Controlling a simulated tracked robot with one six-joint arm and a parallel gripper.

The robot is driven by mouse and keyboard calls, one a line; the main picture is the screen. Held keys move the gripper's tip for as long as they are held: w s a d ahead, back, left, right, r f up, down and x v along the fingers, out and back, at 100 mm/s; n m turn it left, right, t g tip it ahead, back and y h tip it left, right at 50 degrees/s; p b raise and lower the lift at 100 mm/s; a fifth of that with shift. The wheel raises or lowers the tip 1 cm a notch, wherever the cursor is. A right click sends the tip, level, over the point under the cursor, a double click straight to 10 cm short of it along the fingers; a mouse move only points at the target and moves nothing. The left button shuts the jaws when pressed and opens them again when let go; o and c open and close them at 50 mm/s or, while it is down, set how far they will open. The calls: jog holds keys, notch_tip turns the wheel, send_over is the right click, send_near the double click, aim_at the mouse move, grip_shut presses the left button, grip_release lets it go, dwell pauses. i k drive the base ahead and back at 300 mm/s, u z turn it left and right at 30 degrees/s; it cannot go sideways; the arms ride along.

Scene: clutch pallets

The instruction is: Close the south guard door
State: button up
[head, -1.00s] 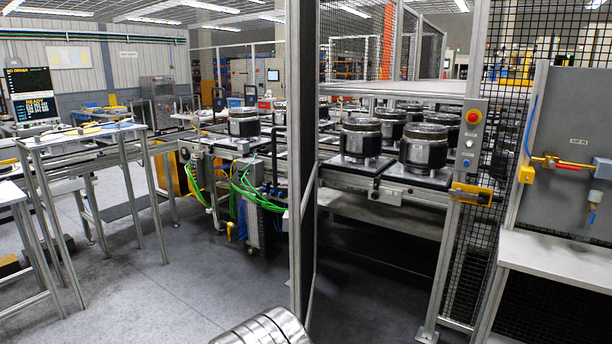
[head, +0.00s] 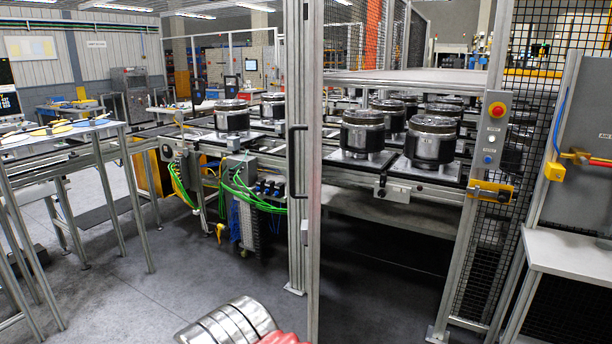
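The guard door (head: 304,130) stands open and is seen almost edge-on, as upright metal posts near the middle of the head view. A black bar handle (head: 292,160) is on its left post. To its right is an open gap up to the post (head: 465,240), which bears a control box (head: 492,133) with a red button and a yellow latch unit (head: 490,191). A silver ribbed part of my arm and a red piece show at the bottom edge, left of the door. My gripper's fingers are not seen.
Black and silver clutch units (head: 362,135) stand on pallets on the conveyor behind the gap. A mesh panel and bench (head: 580,252) are at the right. A metal-legged table (head: 60,145) stands at the left. Grey floor (head: 150,300) is clear in front.

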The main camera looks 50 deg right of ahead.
aim_at(310, 228)
jog(key=i, duration=1.2)
jog(key=z, duration=1.15)
